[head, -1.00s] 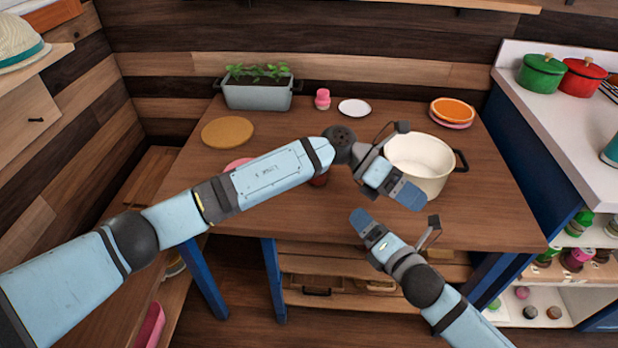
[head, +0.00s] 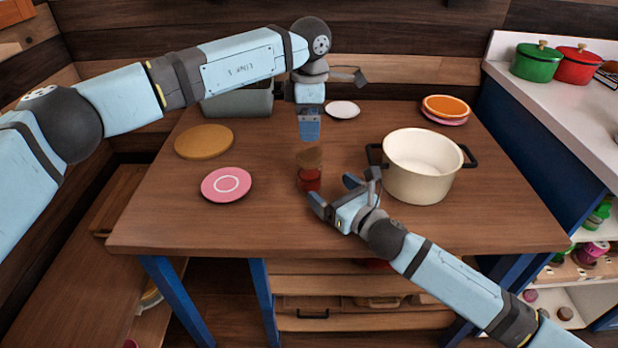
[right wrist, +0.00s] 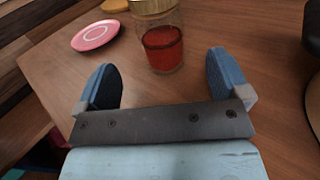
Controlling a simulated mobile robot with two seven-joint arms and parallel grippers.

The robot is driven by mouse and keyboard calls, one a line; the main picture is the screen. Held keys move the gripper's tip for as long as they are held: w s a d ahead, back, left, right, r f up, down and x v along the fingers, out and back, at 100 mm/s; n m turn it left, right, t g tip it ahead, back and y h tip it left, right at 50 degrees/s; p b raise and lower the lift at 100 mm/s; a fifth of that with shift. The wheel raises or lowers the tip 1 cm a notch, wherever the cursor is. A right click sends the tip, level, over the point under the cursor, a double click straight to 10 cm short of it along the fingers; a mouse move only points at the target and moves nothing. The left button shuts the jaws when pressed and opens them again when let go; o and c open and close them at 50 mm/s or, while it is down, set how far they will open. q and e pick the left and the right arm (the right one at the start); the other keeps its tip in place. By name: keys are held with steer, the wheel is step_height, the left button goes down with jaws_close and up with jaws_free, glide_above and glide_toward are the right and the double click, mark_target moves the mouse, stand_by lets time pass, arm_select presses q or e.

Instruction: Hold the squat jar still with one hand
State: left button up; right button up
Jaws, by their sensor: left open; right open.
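The squat jar (head: 309,178) stands upright on the wooden table, with red contents and a tan lid (head: 309,158). It also shows in the right wrist view (right wrist: 163,45), ahead of the fingers and centred between them, apart from both. My right gripper (head: 335,192) is open, low beside the jar on its near right side; it also shows in the right wrist view (right wrist: 163,82). My left gripper (head: 309,130) points down above and slightly behind the jar, not touching it. Its fingers overlap in the head view.
A cream pot (head: 410,185) with dark handles stands right of the jar. A pink plate (head: 226,185) and a round tan board (head: 204,141) lie to the left. A white plate (head: 342,109), grey planter (head: 237,104) and orange-topped plate stack (head: 446,107) are farther back.

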mark_target(308, 170)
steer(key=x, duration=0.9)
steer(key=shift+w, duration=0.1)
jaws_close()
arm_select(q)
steer(key=m, duration=1.1)
steer(key=shift+m, duration=0.4)
steer(key=m, duration=1)
steer(key=shift+f, duration=0.1)
steer(key=shift+m, duration=0.4)
steer(key=shift+f, duration=3.95)
